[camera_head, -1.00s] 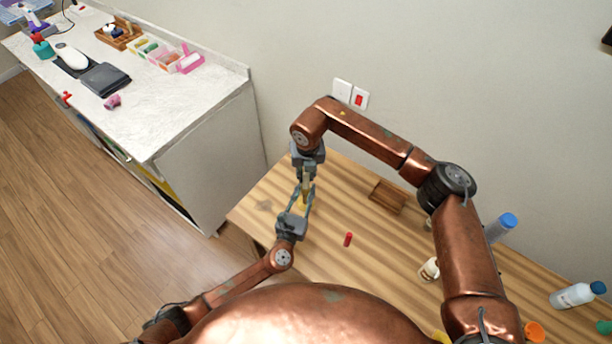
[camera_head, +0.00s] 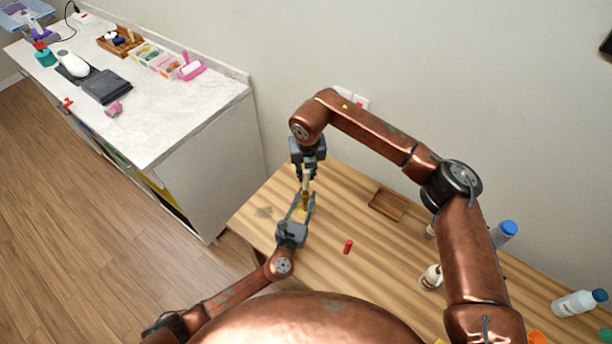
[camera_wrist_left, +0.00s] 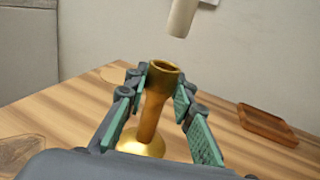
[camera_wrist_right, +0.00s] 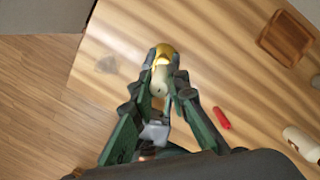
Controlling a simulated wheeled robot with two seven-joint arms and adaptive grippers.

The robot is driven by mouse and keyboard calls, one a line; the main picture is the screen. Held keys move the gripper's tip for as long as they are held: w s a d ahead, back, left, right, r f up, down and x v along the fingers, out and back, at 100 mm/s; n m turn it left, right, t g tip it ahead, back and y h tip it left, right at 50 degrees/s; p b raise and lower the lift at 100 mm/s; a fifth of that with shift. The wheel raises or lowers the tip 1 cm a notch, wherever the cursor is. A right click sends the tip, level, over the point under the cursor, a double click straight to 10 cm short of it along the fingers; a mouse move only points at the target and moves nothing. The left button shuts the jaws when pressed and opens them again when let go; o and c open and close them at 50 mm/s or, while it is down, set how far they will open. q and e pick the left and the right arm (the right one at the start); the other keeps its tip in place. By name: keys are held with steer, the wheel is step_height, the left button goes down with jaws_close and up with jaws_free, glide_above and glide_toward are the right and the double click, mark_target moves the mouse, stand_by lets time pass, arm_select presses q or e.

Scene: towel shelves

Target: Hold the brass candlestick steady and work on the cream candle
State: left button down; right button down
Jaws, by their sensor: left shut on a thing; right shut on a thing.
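The brass candlestick (camera_wrist_left: 150,113) stands on the wooden table between the jaws of my left gripper (camera_wrist_left: 160,100), which is shut on its stem. Its socket at the top shows open and empty in the left wrist view. The cream candle (camera_wrist_left: 183,16) hangs above the socket and a little to its right, apart from it. My right gripper (camera_wrist_right: 161,75) is shut on the candle, which also shows in the right wrist view (camera_wrist_right: 160,80). In the head view, my right gripper (camera_head: 306,170) is above my left gripper (camera_head: 301,205).
A small red cylinder (camera_head: 348,246) lies on the table (camera_head: 380,250), right of the grippers. A brown wooden tray (camera_head: 388,204) sits near the wall. A white counter (camera_head: 150,115) with several items is at the left.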

steer(key=shift+r, duration=0.25)
steer(key=shift+r, duration=2)
arm_select(q)
steer(key=c, duration=1.6)
jaws_free()
steer(key=v, duration=1.2)
steer(key=shift+a, duration=0.1)
